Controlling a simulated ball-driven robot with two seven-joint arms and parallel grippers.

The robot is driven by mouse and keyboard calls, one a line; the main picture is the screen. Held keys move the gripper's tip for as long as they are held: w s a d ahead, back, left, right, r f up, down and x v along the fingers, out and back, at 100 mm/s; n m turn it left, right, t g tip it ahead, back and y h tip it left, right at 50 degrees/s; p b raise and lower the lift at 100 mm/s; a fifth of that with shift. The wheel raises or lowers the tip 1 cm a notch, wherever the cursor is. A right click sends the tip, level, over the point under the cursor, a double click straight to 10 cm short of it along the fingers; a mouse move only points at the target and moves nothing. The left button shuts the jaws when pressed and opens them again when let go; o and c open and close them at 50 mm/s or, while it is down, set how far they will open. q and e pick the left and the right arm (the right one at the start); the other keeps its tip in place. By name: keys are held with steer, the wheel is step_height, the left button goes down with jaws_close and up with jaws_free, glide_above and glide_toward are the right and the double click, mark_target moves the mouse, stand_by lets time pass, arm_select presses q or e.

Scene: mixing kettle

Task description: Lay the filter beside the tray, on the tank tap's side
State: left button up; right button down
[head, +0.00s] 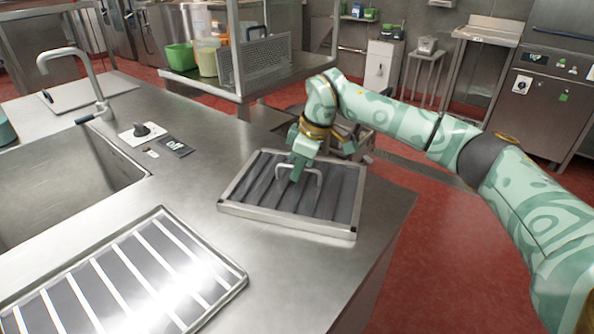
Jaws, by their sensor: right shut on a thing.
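The filter (262,190) is a flat, silver-framed panel with dark slanted slats and a wire handle. It is at the right part of the steel counter, apart from the tray. My right gripper (298,176) points down and is shut on the filter's handle. I cannot tell whether the filter touches the counter. The tray (240,272), low-rimmed with pale stripes, lies at the front left, cut off by the picture edge. The tank tap (88,72) rises behind the sink at the far left. My left gripper is not in view.
The sunken sink (70,180) lies left of the filter. A black knob (141,130) and a small dark plate (174,147) sit near its corner. Bare counter (195,205) lies between tray, sink and filter. The counter's right edge is close to the filter.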

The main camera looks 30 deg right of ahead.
steer(key=c, duration=1.5)
jaws_free()
steer(key=shift+c, duration=0.2)
arm_select(q)
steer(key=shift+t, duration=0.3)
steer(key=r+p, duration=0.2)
steer(key=p, duration=0.1)
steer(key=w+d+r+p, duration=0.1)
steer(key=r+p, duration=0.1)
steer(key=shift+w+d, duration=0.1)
arm_select(e)
steer(key=v, duration=1.2)
steer(key=shift+r, duration=0.15)
